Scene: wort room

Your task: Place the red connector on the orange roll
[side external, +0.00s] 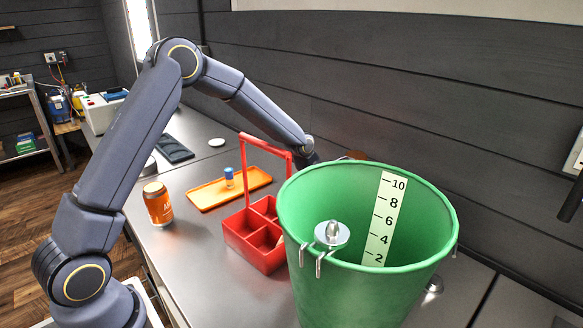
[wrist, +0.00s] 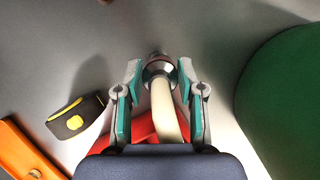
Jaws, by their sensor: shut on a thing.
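In the wrist view my gripper (wrist: 159,70) has its teal-edged fingers around a shiny metal fitting with a dark reddish band, the likely red connector (wrist: 158,68). A cream hose-like piece (wrist: 165,112) runs from it back toward my wrist. I cannot make out an orange roll for certain; a brownish-orange rounded edge (side external: 357,154) shows just behind the bucket rim.
A green bucket (side external: 325,290) with a scale stands at the front right. A red caddy (side external: 248,245) with a tall handle is beside it.

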